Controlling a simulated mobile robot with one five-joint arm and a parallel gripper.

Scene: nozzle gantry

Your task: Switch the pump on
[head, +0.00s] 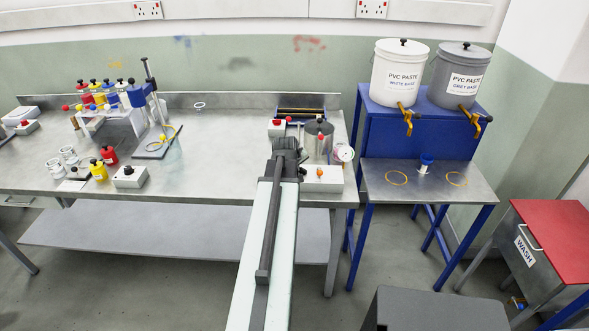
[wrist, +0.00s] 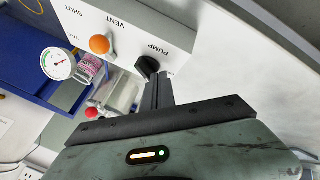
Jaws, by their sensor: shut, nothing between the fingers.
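The white control box (wrist: 115,25) shows in the wrist view with the printed words PUMP and VENT. A black pump knob (wrist: 147,65) sits beside the word PUMP. An orange knob (wrist: 99,44) sits by the word VENT. My gripper (wrist: 157,82) is shut and empty, its fingertips right at the black knob; I cannot tell whether they touch it. In the head view the control box (head: 324,181) stands on the bench, just right of my gripper (head: 287,150). My arm and gripper hide part of the box's left side there.
A gauge (head: 344,153) and a grey metal pot (head: 319,135) stand behind the box; the gauge also shows in the wrist view (wrist: 58,64). A small box with a red button (head: 277,127) is behind my gripper.

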